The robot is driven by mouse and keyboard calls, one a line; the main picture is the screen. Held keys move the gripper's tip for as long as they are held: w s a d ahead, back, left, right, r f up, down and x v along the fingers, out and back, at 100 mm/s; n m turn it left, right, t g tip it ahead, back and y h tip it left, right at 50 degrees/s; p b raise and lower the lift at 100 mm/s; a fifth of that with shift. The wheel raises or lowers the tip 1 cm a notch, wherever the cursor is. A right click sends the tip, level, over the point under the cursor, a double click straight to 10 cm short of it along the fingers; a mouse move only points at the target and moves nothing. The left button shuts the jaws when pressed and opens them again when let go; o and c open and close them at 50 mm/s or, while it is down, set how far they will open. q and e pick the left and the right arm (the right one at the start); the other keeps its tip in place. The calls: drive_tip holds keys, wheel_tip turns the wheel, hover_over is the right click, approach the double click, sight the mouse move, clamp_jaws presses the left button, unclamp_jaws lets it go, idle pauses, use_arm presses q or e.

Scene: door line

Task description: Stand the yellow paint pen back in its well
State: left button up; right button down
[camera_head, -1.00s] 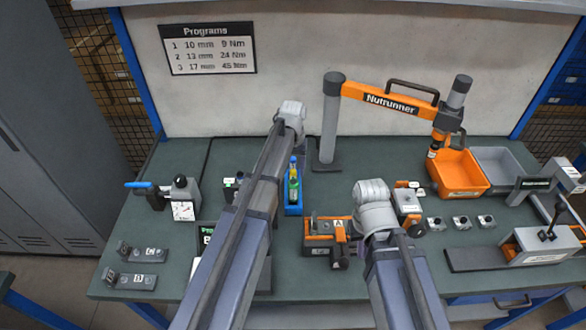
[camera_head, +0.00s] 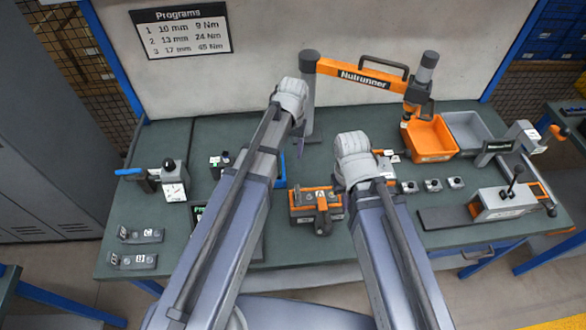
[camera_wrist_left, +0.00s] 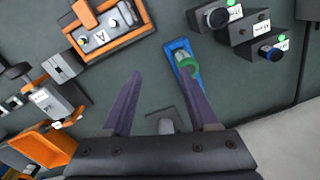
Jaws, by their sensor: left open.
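A narrow blue tray (camera_head: 281,170) shows only by its right edge in the head view, the rest hidden behind my left arm. In the left wrist view the tray (camera_wrist_left: 176,46) holds an upright item with a green ring (camera_wrist_left: 188,64). I cannot make out a yellow pen or its well. My left gripper (camera_wrist_left: 162,77) is open, with bare bench between its fingers; its right fingertip overlaps the tray's near end in the picture. In the head view only one purple finger (camera_head: 301,140) shows below the wrist. My right gripper's fingers are hidden under its wrist.
The nutrunner post (camera_head: 309,95) stands just behind my left gripper. An orange fixture (camera_head: 315,207) marked A sits between my arms. Orange (camera_head: 431,138) and grey (camera_head: 468,132) bins stand at the back right. A gauge device (camera_head: 173,182) is at the left. The bench's left back is clear.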

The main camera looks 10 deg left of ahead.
use_arm(q)
drive_tip(key=s+d+m, duration=0.1)
drive_tip(key=s+d, duration=0.2)
drive_tip(key=s, duration=0.5)
drive_tip(key=s+d+m, duration=0.2)
drive_tip(key=s+d, duration=0.1)
drive_tip(key=s, duration=0.5)
drive_tip(key=shift+d+y, duration=0.2)
drive_tip(key=shift+y, duration=0.2)
drive_tip(key=shift+w+r, duration=0.1)
wheel_tip(320, 180, down, 4)
drive_tip(key=b, duration=0.3)
drive_tip(key=shift+r+b, duration=0.15)
drive_tip(key=shift+b, duration=0.2)
